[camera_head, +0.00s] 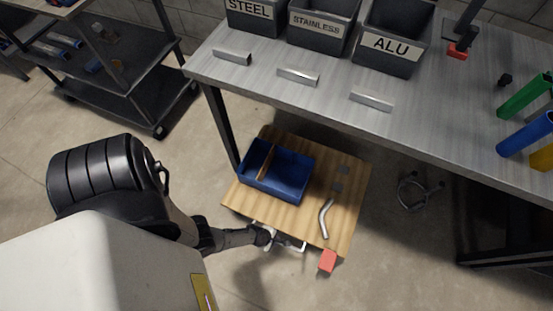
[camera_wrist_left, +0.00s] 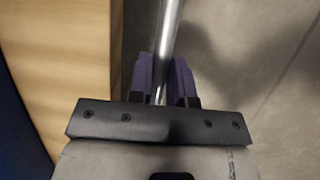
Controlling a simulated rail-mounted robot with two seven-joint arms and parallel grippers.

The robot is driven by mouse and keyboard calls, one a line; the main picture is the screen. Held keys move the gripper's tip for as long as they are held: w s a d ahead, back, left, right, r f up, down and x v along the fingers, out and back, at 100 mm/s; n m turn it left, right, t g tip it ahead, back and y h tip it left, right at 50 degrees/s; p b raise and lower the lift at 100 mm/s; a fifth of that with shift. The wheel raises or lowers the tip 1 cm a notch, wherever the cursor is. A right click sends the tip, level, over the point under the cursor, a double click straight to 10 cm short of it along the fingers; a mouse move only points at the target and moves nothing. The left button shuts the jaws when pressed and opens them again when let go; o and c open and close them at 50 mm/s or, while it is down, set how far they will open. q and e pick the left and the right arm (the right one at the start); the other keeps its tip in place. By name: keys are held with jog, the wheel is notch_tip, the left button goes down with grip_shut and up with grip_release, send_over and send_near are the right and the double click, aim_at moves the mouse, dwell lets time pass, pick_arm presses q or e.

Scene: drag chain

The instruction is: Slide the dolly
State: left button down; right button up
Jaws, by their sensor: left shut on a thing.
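The dolly (camera_head: 304,221) is a low wooden platform, partly under the grey workbench. A light metal handle (camera_head: 293,246) sticks out from its near edge. My left gripper (camera_head: 272,238) is at this handle. In the left wrist view, the purple fingers of my left gripper (camera_wrist_left: 166,82) are shut on the handle bar (camera_wrist_left: 169,30), beside the wooden edge of the dolly (camera_wrist_left: 75,50). On the dolly stand a blue bin (camera_head: 290,185) with a brown divider, a bent metal tube (camera_head: 325,218) and two dark square patches. My right gripper is not in view.
The workbench (camera_head: 300,110) carries bins labelled STEEL, STAINLESS and ALU, and several metal bars. A table leg (camera_head: 222,130) stands close to the dolly's left. A red block (camera_head: 328,261) is at its near right corner. A black cart (camera_head: 120,80) stands left; floor between is clear.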

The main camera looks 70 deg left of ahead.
pick_arm(q)
jog(key=shift+s+d, duration=0.6)
jog(key=shift+s, duration=0.05)
jog(key=c, duration=1.1)
grip_release()
jog(key=shift+s, duration=0.1)
jog(key=shift+o, duration=0.2)
jog(key=p+v, duration=1.1)
jog(key=v, duration=0.2)
jog(key=shift+r, duration=0.35)
